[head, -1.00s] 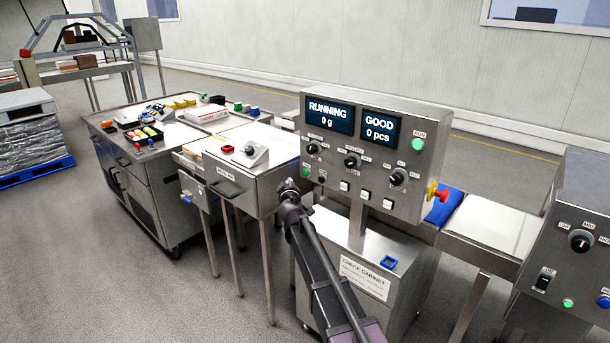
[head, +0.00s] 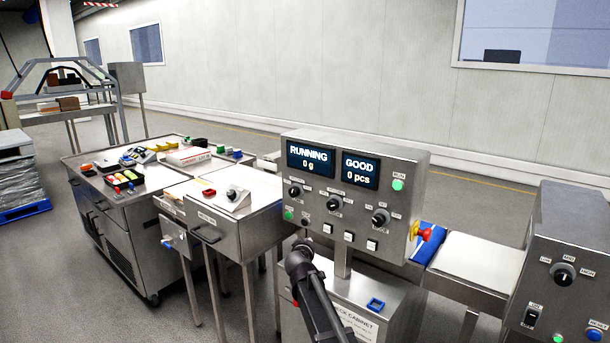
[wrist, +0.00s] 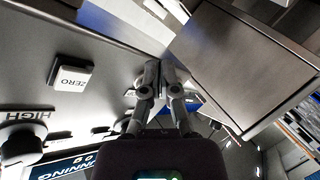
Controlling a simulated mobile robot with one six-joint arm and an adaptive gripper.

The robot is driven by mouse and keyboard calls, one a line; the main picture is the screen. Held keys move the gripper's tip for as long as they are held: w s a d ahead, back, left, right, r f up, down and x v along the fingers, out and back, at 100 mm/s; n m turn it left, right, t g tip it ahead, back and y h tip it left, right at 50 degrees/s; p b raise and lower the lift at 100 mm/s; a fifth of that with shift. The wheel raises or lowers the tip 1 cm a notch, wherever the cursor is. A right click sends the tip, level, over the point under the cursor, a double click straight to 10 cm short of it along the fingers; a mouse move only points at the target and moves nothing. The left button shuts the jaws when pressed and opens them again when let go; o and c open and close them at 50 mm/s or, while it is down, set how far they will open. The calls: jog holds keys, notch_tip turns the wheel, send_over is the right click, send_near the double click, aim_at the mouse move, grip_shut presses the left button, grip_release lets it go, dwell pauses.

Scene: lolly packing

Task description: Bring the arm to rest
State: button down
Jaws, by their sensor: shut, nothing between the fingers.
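My gripper (wrist: 161,76) is shut and empty, its two fingers together in the middle of the wrist view. In the head view my gripper (head: 299,246) is at the end of my arm, in front of the lower left part of the control panel (head: 330,222). The panel's screens read RUNNING 0 g and GOOD 0 pcs. In the wrist view a white ZERO button (wrist: 71,77) on the panel face lies left of the fingers. I cannot tell whether the fingers touch anything.
A steel cabinet (head: 345,300) with a small blue tray (head: 376,304) stands below the panel. A drawer unit (head: 235,226) is to the left, with a cluttered workbench (head: 125,208) beyond. A conveyor (head: 473,258) and another control box (head: 570,250) stand to the right. Open floor lies at the left front.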

jog(key=s+d+f+m+g+h, duration=0.2)
jog(key=s+d+f+m+g, duration=0.45)
jog(key=s+d, duration=0.9)
jog(key=s+d+f+g+y, duration=0.15)
jog(key=s+f+g, duration=0.25)
jog(key=s, duration=0.6)
jog(key=s+a+f+g+y, duration=0.1)
jog(key=s+f+g+y, duration=0.25)
jog(key=s, duration=0.65)
notch_tip(320, 180, up, 14)
jog(key=p, duration=1.3)
jog(key=shift+d+f+g+h, duration=0.15)
jog(key=shift+d+g+h, duration=0.05)
jog(key=shift+g+h, duration=0.1)
